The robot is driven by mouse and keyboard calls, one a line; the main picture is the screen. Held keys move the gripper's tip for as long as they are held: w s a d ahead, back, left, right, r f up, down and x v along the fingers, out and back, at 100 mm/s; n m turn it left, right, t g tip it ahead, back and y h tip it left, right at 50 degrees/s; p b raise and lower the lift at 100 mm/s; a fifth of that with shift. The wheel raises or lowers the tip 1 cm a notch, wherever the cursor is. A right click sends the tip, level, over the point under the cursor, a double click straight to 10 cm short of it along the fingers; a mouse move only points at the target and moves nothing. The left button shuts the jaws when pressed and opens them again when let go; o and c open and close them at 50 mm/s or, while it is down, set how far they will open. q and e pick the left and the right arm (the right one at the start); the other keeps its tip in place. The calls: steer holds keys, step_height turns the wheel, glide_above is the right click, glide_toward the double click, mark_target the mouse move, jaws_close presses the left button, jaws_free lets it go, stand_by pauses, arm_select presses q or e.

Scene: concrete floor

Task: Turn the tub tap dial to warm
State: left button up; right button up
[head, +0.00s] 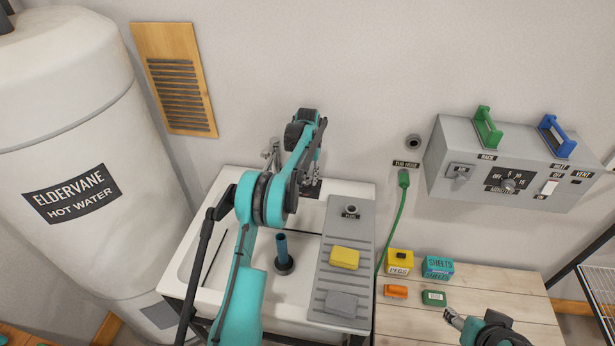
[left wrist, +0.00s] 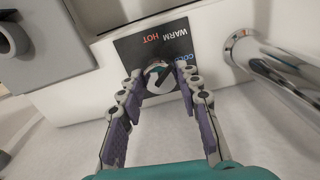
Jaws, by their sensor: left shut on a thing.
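The tap dial (left wrist: 158,77) is a small round knob on a black plate (left wrist: 135,48) marked COLD, WARM and HOT. The plate is on the white tub's back wall; its dark edge also shows in the head view (head: 312,192). My left gripper (left wrist: 160,80) is shut on the dial, with a fingertip on either side of it. The fingers partly cover the dial, and I cannot tell which word it points to. In the head view my left arm hides the dial. My right gripper (head: 452,317) is low at the right, over the wooden bench, apart from the dial.
A metal tap pipe (left wrist: 275,70) runs close beside the dial. The tub (head: 190,262) holds a blue-handled plunger (head: 282,250). A grey drainboard (head: 325,262) bears a yellow sponge (head: 344,258). Small boxes stand on the bench (head: 500,300). A grey control box (head: 480,165) hangs at right.

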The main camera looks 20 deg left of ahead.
mark_target(308, 178)
arm_select(q)
steer(key=shift+n, duration=0.5)
steer(key=o, duration=1.2)
steer(key=shift+c, duration=0.2)
step_height(308, 178, up, 12)
